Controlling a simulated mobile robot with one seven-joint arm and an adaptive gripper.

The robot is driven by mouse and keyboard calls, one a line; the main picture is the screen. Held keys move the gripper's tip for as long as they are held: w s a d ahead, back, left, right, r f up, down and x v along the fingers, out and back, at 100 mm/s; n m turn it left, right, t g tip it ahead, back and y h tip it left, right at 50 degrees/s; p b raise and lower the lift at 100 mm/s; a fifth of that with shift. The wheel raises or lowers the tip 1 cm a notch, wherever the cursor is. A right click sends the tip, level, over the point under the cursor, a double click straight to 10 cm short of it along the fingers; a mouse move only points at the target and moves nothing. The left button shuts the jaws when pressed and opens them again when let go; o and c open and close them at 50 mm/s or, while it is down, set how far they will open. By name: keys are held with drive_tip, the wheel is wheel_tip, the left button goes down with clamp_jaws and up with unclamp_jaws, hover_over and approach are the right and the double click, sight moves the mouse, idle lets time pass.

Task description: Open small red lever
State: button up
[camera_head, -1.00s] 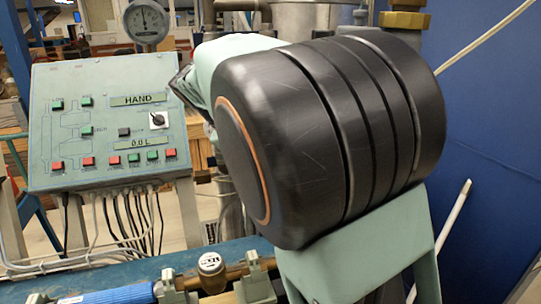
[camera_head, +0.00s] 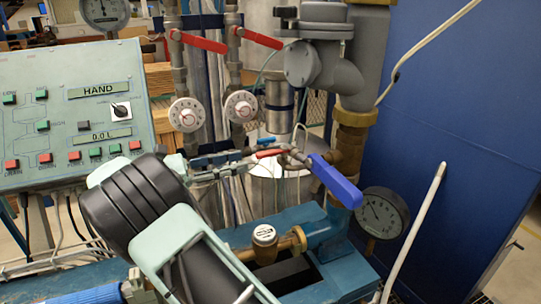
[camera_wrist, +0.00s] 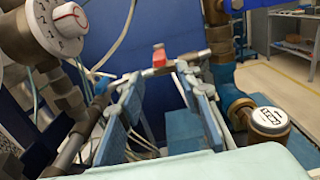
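The small red lever (camera_head: 270,153) is on a thin pipe in the middle of the head view, left of a blue valve handle (camera_head: 335,181). In the wrist view the small red lever (camera_wrist: 159,58) appears ahead, in the gap between my fingertips. My gripper (camera_head: 243,162) points right towards it in the head view. In the wrist view my gripper (camera_wrist: 158,80) is open, its two fingers apart with nothing held between them. I cannot tell whether a fingertip touches the pipe or lever.
Two larger red levers (camera_head: 199,41) (camera_head: 262,38) sit above, with white dials (camera_head: 186,114) (camera_head: 240,106) below them. A pressure gauge (camera_head: 381,213) is at right. A control panel (camera_head: 69,118) stands at left. A brass-capped meter (camera_head: 264,236) is below.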

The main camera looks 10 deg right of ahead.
sight(276, 154)
drive_tip(key=d, duration=0.3)
drive_tip(key=w+d, duration=0.1)
drive_tip(key=d, duration=0.2)
drive_tip(key=w+d, duration=0.1)
drive_tip(key=d, duration=0.2)
drive_tip(key=shift+d+p, duration=0.35)
clamp_jaws()
